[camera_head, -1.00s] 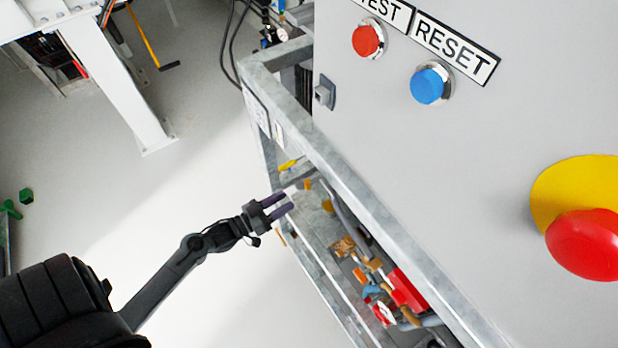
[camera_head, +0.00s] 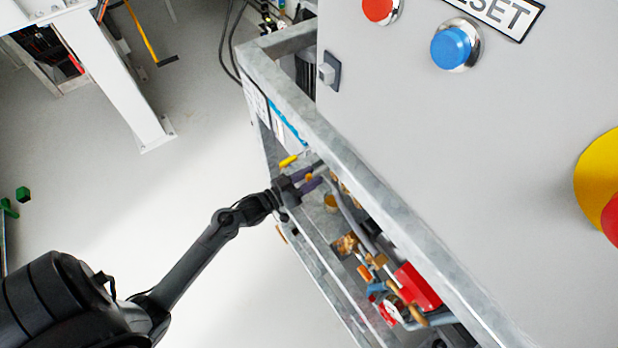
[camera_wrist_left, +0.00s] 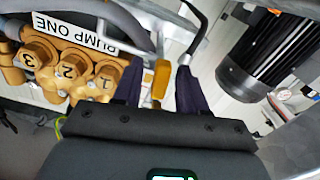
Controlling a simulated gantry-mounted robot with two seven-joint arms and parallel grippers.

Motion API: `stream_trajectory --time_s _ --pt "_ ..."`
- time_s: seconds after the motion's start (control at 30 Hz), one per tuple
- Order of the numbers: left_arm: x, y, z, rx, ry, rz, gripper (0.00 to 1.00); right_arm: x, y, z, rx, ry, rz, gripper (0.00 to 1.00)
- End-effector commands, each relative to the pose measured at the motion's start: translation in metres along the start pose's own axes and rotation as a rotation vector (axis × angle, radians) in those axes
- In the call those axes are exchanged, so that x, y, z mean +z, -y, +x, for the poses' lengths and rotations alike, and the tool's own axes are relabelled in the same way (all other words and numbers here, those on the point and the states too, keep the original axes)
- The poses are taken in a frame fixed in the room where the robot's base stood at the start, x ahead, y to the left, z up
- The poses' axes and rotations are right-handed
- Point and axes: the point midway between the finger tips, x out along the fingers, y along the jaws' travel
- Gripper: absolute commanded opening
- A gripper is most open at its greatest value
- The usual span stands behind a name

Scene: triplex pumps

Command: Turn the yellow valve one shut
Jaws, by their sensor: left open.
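My left gripper (camera_head: 310,178) reaches through the side of the metal frame. Its two dark fingers are open. In the left wrist view, a yellow valve handle (camera_wrist_left: 161,80) stands between the spread fingers (camera_wrist_left: 160,68); I cannot tell whether either finger touches it. In the head view, a small orange-yellow piece (camera_head: 309,177) shows at the fingertips, probably that handle. A brighter yellow handle (camera_head: 289,160) lies just beyond the gripper. No label for valve one is readable. My right gripper is not in view.
The brass pump block marked PUMP ONE (camera_wrist_left: 65,65) is left of the fingers, and a black ribbed motor (camera_wrist_left: 265,65) is right. The galvanized frame rail (camera_head: 350,165) runs close above the gripper. Open floor (camera_head: 215,130) lies to the left.

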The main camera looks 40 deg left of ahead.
Motion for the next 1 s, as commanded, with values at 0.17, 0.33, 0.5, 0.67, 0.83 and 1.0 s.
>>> stream_trajectory --time_s 0.17,0.33,0.5,0.67,0.83,1.0 --pt "0.0 0.0 0.0 0.0 0.0 0.0 0.41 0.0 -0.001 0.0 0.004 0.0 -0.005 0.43" --pt "0.0 0.0 0.0 0.0 0.0 0.0 0.15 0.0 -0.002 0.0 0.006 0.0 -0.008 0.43" --pt "0.0 0.0 0.0 0.0 0.0 0.0 0.0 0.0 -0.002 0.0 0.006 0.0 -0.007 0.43" --pt "-0.004 -0.001 0.0 0.002 0.003 0.059 0.0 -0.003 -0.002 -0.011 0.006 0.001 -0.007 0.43" --pt "-0.002 -0.001 0.0 0.001 0.003 0.186 0.0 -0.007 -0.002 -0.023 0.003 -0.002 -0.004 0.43" --pt "0.0 -0.001 0.0 0.0 0.0 0.209 0.0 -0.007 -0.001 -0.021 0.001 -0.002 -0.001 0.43"
